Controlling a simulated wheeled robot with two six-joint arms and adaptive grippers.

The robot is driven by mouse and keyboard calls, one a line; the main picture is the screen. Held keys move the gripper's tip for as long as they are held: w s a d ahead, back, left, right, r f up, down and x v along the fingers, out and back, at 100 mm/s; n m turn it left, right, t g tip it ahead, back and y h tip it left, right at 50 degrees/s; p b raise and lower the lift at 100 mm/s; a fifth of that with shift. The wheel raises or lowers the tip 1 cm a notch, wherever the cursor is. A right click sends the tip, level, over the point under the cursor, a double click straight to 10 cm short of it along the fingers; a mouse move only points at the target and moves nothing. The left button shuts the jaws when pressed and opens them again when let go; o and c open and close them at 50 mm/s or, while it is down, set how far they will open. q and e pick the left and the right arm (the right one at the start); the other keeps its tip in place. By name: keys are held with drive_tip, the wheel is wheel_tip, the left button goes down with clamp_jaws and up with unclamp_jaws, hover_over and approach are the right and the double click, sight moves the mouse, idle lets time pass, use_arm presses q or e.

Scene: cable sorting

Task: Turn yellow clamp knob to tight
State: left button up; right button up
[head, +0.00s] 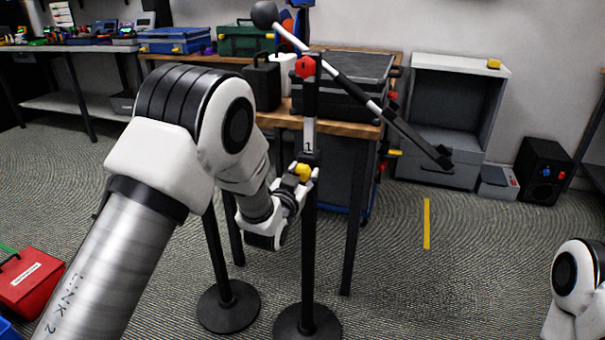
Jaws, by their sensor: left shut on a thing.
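The yellow clamp knob (303,171) sits on the upright post (309,240) of a stand, near the middle of the head view. My left gripper (306,176) is at the knob, its fingers on either side of it, shut on it. Part of the knob is hidden by the fingers. A red knob (306,67) sits higher on the same stand, where a slanted boom (348,88) with a dark ball at its upper left end crosses the post. My right gripper is not in view; only part of my right arm shows at the lower right.
A wooden-topped table (345,128) with a black case (345,87) stands behind the post. A second round base (228,307) stands left of the stand's base (307,325). A red toolbox (27,281) is on the floor at left. The floor around the yellow stripe (426,223) is clear.

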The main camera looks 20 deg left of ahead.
use_arm(q)
drive_tip(key=m, duration=0.9)
drive_tip(key=shift+p, duration=0.35)
drive_tip(key=m, duration=0.4)
drive_tip(key=shift+r, duration=0.1)
drive_tip(key=m, duration=0.5)
drive_tip(key=o, duration=1.2)
drive_tip(key=shift+c, duration=0.2)
drive_tip(key=s, duration=1.2)
drive_tip(key=shift+a, duration=0.25)
